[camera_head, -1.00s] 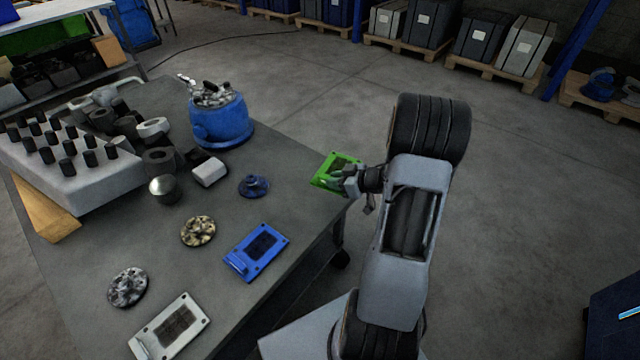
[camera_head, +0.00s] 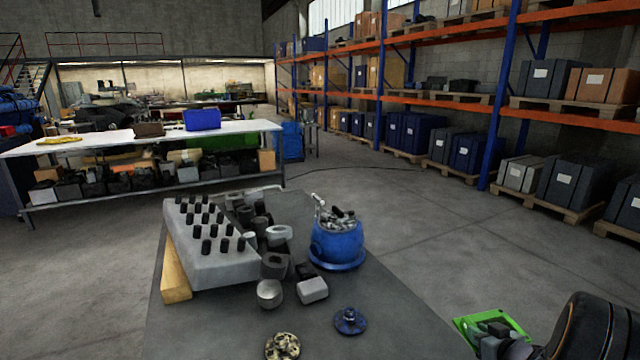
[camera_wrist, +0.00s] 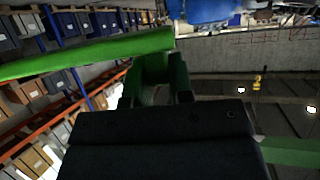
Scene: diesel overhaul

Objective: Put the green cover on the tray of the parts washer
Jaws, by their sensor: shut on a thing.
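The green cover (camera_head: 490,326) is at the lower right of the head view, held just off the right edge of the grey table (camera_head: 400,318). My gripper (camera_head: 503,345) is shut on it. In the wrist view the green cover (camera_wrist: 95,52) runs as a bright band across the upper left, and my gripper (camera_wrist: 157,88) is close in front of the camera. The contact between fingers and cover is partly hidden. I cannot make out the parts washer or its tray in either view.
On the grey table stand a blue round container (camera_head: 337,243) of metal parts, a grey block with black pegs (camera_head: 205,245), a blue flanged part (camera_head: 350,321) and a speckled disc (camera_head: 282,346). A workbench (camera_head: 150,140) and pallet racks (camera_head: 380,90) stand behind. Open floor lies between.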

